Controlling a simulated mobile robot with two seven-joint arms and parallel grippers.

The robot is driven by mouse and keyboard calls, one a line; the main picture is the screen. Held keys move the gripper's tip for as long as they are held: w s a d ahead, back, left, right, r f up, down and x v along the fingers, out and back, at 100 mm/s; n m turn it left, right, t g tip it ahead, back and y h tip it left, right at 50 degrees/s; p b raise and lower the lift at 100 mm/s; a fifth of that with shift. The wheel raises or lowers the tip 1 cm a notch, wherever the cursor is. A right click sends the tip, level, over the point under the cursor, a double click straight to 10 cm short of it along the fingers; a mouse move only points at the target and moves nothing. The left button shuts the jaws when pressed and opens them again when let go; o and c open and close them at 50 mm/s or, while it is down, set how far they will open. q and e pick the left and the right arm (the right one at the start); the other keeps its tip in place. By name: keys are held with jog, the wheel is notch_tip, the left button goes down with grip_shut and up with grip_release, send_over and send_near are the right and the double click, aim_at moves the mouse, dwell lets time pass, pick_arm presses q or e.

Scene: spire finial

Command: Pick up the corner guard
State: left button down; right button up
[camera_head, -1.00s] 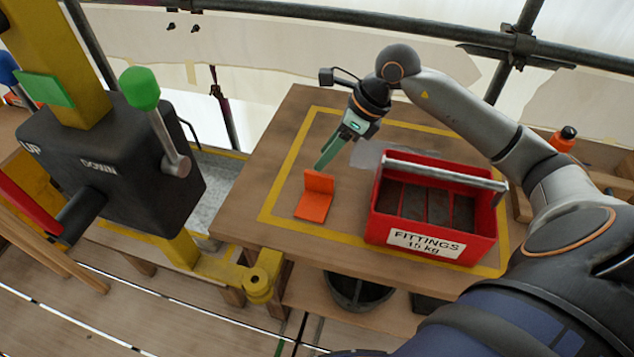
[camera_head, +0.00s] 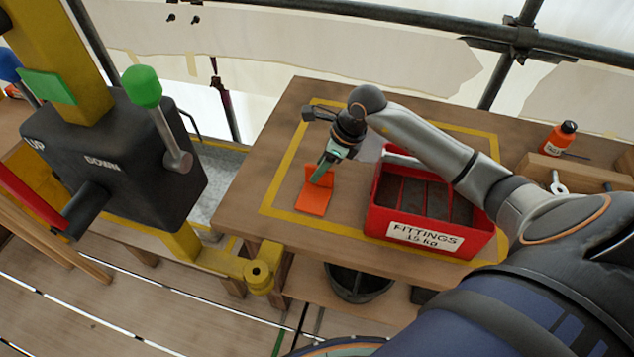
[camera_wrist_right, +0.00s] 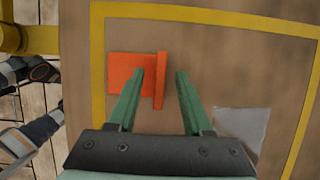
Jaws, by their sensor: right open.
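The orange corner guard (camera_head: 316,194) lies on the wooden table inside the yellow outline, one flange flat and the other standing up. In the right wrist view the guard (camera_wrist_right: 125,72) is at upper left, its upright flange (camera_wrist_right: 160,80) between the two green fingers. My right gripper (camera_head: 322,172) is at the guard from above; its fingers (camera_wrist_right: 160,77) are apart, the left one over the flat flange, the right one clear of the upright flange. Whether the fingers touch the guard cannot be told. My left gripper is not in view.
A red fittings box (camera_head: 428,205) with a grey handle stands just right of the guard, under my right arm. A grey sheet (camera_wrist_right: 243,127) lies on the table. An orange bottle (camera_head: 560,138) stands at right. A lever box (camera_head: 110,150) is at left.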

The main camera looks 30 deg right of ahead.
jog(key=shift+w+a+f, duration=0.15)
jog(key=shift+f, duration=0.25)
jog(key=shift+c, duration=0.2)
grip_shut()
jog(key=shift+r, duration=0.1)
